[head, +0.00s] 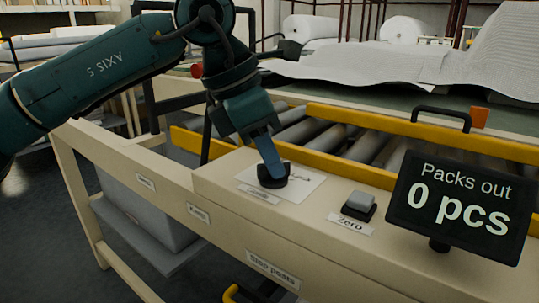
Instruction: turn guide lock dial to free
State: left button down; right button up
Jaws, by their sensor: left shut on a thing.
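The guide lock dial (272,177) is a dark round knob on a white label plate (303,184), on top of the cream machine panel. My left gripper (270,165) comes down from above and is shut on the dial. Its blue fingers hide part of the dial and of the plate. The print on the plate is too small to read, so I cannot tell which setting the dial points to. My right gripper does not show.
A grey button (359,203) marked Zero sits right of the dial. A black display (460,205) reads "Packs out 0 pcs". Behind are yellow guide rails (348,172), grey rollers (372,145) and white wadding (440,62). A black handle (441,114) stands behind the display.

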pick_arm(q)
jog(key=shift+s+f+n+t+b, duration=0.1)
jog(key=shift+n+t+b, duration=0.45)
jog(key=shift+n, duration=0.65)
jog(key=shift+n+y, duration=0.3)
jog(key=shift+n, duration=0.1)
jog(key=n+t+y+b, duration=0.1)
jog(key=n, duration=0.2)
jog(key=shift+d+n+b, duration=0.1)
jog(key=shift+n+b, duration=0.3)
jog(key=n+t+y+b, duration=0.1)
jog(key=n, duration=0.2)
jog(key=shift+s+d, duration=0.1)
jog(key=shift+s, duration=0.05)
jog(key=n+y+b, duration=0.1)
jog(key=n, duration=0.3)
jog(key=shift+y, duration=0.3)
jog(key=shift+d+n, duration=0.1)
jog(key=shift+n, duration=0.6)
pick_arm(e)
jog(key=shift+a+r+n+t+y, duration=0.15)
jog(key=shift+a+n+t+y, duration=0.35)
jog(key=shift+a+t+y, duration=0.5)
pick_arm(q)
jog(key=shift+y, duration=0.3)
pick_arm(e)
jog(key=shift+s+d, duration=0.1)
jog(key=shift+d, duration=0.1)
